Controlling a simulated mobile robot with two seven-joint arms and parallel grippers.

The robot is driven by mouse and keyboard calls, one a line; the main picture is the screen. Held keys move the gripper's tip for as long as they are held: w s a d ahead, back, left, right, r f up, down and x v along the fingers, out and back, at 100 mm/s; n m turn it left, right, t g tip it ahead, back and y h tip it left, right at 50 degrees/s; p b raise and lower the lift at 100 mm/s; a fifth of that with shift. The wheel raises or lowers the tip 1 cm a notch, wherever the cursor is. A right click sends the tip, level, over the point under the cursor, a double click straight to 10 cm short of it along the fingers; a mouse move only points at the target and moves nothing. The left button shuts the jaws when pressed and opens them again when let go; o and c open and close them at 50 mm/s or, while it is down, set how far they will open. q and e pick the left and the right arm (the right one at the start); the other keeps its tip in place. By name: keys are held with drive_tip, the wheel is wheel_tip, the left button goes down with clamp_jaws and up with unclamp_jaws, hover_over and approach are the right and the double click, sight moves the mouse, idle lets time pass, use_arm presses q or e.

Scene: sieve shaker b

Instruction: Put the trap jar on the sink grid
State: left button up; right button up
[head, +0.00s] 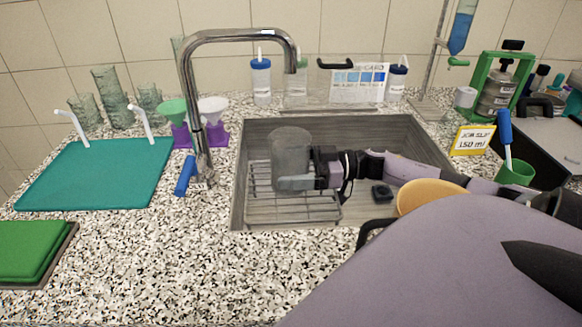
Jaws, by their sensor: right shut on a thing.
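The trap jar (290,148) is a clear grey upright cylinder over the left part of the sink. My right gripper (296,182) reaches in from the right and is shut on the jar's lower part. The sink grid (290,211) is a wire rack in the left half of the sink, under and in front of the jar. Whether the jar's base touches the grid cannot be told, because the gripper hides it. My left gripper is not in view.
A chrome faucet (187,90) with a blue handle (185,176) rises left of the sink (380,128). A teal mat (95,175) lies left.

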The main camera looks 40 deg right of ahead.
drive_tip(key=shift+f, duration=0.15)
drive_tip(key=o, duration=1.1)
drive_tip(key=shift+r, duration=0.2)
drive_tip(key=v, duration=1.2)
